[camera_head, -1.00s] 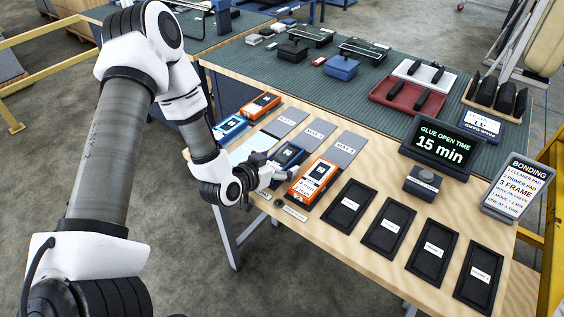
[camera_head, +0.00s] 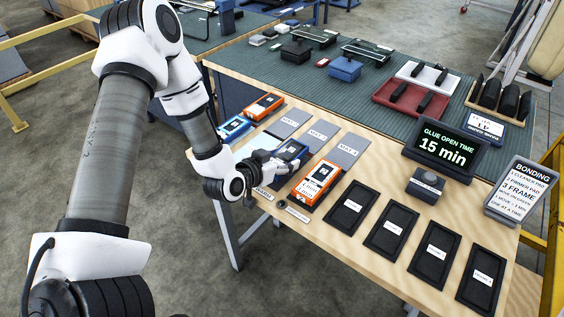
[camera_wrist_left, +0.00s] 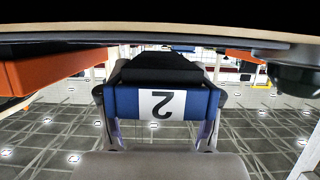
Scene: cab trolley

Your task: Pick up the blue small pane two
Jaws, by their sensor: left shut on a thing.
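The blue small pane two (camera_head: 291,148) is a small blue block with a dark top and a white label, beside an orange pane (camera_head: 317,181) on the near table. In the left wrist view its blue edge (camera_wrist_left: 134,103) faces me with an upside-down "2". My left gripper (camera_head: 279,170) reaches it from the table's near edge. In the left wrist view its fingers (camera_wrist_left: 160,122) lie on both sides of the block, shut on it. Whether the pane is clear of the table is hard to tell. My right gripper is out of view.
Another blue pane (camera_head: 234,128) and orange pane (camera_head: 262,106) lie farther left. Grey mats (camera_head: 315,134) lie behind, black trays (camera_head: 391,229) to the right. A "15 min" display (camera_head: 445,149) and a bonding sign (camera_head: 521,187) stand at the right.

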